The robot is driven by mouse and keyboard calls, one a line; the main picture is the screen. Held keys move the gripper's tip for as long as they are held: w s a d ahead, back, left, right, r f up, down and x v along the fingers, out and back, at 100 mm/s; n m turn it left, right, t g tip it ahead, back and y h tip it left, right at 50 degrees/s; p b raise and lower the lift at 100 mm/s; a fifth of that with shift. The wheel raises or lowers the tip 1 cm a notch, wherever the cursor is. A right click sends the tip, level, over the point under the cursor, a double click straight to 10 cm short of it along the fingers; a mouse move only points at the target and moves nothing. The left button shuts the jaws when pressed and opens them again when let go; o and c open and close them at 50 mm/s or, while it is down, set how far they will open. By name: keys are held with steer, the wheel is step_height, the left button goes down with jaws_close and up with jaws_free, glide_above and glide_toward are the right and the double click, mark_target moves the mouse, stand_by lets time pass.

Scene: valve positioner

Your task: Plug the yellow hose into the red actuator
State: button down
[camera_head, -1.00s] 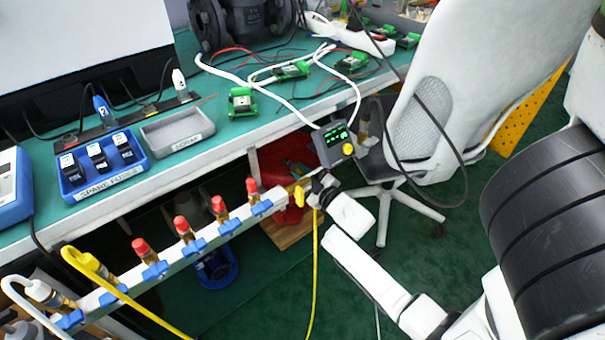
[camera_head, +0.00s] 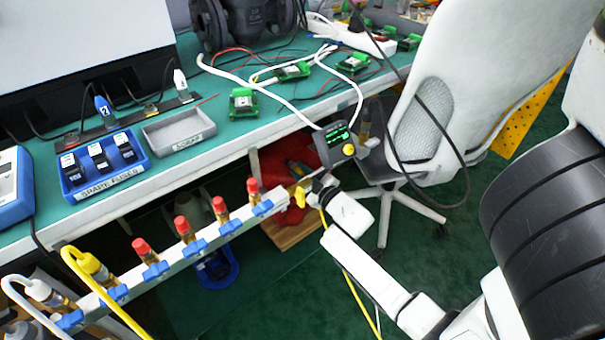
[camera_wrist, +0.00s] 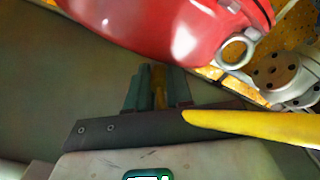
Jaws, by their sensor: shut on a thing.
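The red actuator (camera_head: 270,160) sits low under the bench in the head view, partly hidden by the bench edge and the manifold rail. In the wrist view its glossy red body (camera_wrist: 150,25) fills the top, just beyond my fingertips. My gripper (camera_head: 306,191) is shut on the yellow hose (camera_head: 360,295), at its yellow end. The wrist view shows my gripper's dark fingers (camera_wrist: 158,80) closed around a brass-yellow piece, with the hose (camera_wrist: 250,126) running off right. The fingertips seem close to the actuator; I cannot tell whether the hose end touches it. The actuator's port is not clearly visible.
A manifold rail (camera_head: 154,268) with several red-capped valves runs along the bench front, left of my gripper. A grey device with a screen (camera_head: 334,146) hangs above my gripper. An office chair (camera_head: 425,130) stands right.

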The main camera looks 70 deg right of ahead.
steer(key=shift+w+d, duration=0.1)
steer(key=shift+w, duration=0.1)
steer(key=c, duration=1)
jaws_free()
steer(key=shift+o, duration=0.3)
steer(key=shift+f, duration=0.1)
steer(key=shift+w+f, duration=0.1)
steer(key=shift+f, duration=0.05)
steer(key=shift+v, duration=0.9)
steer(key=p+v, duration=0.2)
steer(key=v, duration=0.7)
steer(key=shift+s+r, duration=0.25)
steer(key=shift+r, duration=0.1)
steer(key=shift+w+d, duration=0.1)
